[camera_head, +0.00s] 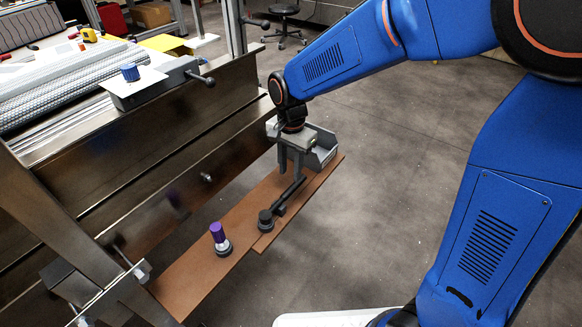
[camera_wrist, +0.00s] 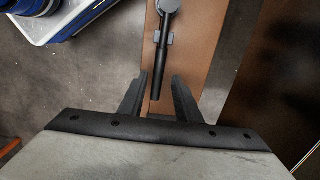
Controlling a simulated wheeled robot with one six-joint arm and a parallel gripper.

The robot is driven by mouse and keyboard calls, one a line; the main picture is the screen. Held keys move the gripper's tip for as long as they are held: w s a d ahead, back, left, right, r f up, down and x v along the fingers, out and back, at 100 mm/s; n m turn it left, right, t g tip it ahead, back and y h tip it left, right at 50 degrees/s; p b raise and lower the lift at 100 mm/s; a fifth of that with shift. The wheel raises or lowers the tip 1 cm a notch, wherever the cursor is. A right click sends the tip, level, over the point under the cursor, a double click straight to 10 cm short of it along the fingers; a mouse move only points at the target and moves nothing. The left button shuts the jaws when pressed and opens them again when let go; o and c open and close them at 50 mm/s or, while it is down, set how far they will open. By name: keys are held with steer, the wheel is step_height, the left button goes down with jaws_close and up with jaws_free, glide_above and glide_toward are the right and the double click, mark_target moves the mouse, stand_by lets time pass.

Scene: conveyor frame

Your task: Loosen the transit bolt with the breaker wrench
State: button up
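The dark breaker wrench (camera_head: 265,217) lies on a brown board in the head view, its round head toward the near end and its handle running back to the right. It also shows in the wrist view (camera_wrist: 161,55), handle end toward me. My gripper (camera_head: 291,174) is above the handle end; in the wrist view my gripper (camera_wrist: 160,76) is open, one finger to each side of the handle, with no grip visible. A blue hex-like knob (camera_head: 130,72) sits on a white plate on the conveyor frame. I cannot tell for certain that it is the transit bolt.
A purple-topped cylinder (camera_head: 217,232) stands on the brown board (camera_head: 190,278), left of the wrench head. The conveyor frame (camera_head: 150,140) rises along the left. Open floor lies right of the board.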

mark_target(290, 189)
step_height(290, 189, down, 8)
steer(key=shift+s+r, duration=0.1)
steer(key=shift+s, duration=0.05)
steer(key=shift+r, duration=0.1)
jaws_close()
steer(key=shift+r, duration=2.5)
